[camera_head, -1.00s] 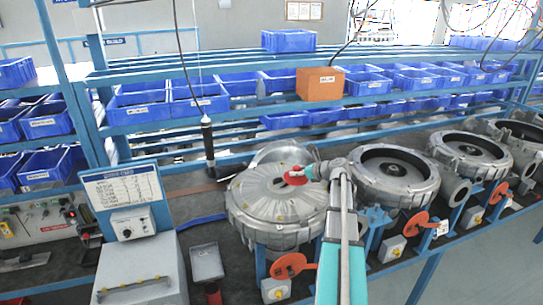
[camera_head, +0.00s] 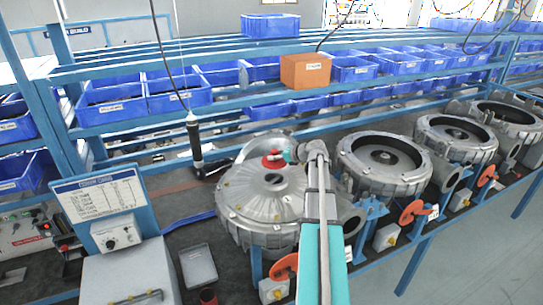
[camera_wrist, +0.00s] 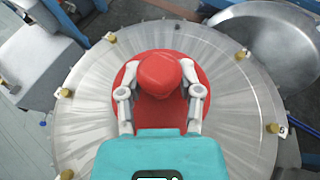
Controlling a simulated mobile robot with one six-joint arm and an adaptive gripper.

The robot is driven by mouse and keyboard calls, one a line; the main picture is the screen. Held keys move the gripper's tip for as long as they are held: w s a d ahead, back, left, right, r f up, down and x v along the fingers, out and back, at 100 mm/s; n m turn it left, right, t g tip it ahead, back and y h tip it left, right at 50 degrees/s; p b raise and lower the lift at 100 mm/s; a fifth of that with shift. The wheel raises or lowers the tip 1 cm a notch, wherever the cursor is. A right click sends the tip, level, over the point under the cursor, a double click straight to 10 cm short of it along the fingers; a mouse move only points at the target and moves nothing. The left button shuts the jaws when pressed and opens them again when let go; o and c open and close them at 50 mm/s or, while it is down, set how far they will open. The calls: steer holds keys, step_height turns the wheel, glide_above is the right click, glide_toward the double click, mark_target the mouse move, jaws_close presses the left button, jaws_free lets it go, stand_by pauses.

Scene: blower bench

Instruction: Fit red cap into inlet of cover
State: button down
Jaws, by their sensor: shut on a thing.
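The red cap (camera_wrist: 160,72) has a raised round knob on a wider red disc. My gripper (camera_wrist: 161,88) is shut on the knob, one finger on each side. In the head view the red cap (camera_head: 273,160) is at the far part of the round grey metal cover (camera_head: 240,202), with my gripper (camera_head: 288,154) at its right. A small dark spot, probably the inlet (camera_head: 268,180), shows near the cover's middle, nearer the camera than the cap. In the wrist view the cap hides part of the cover (camera_wrist: 88,120). I cannot tell whether the cap touches the cover.
More open blower housings (camera_head: 383,163) stand in a row to the right. A black hanging tool (camera_head: 195,145) is behind left. A control box with a sign (camera_head: 105,200) and a grey tray (camera_head: 198,265) are at left. Blue bins (camera_head: 178,95) and an orange box (camera_head: 305,70) fill the shelves behind.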

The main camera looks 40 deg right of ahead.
steer(key=shift+w+n, duration=0.1)
steer(key=shift+n, duration=0.2)
steer(key=shift+a+f+b, duration=0.1)
steer(key=shift+f+b, duration=2.8)
steer(key=shift+b, duration=0.05)
steer(key=shift+f+b, duration=1.05)
steer(key=shift+c, duration=1)
jaws_free()
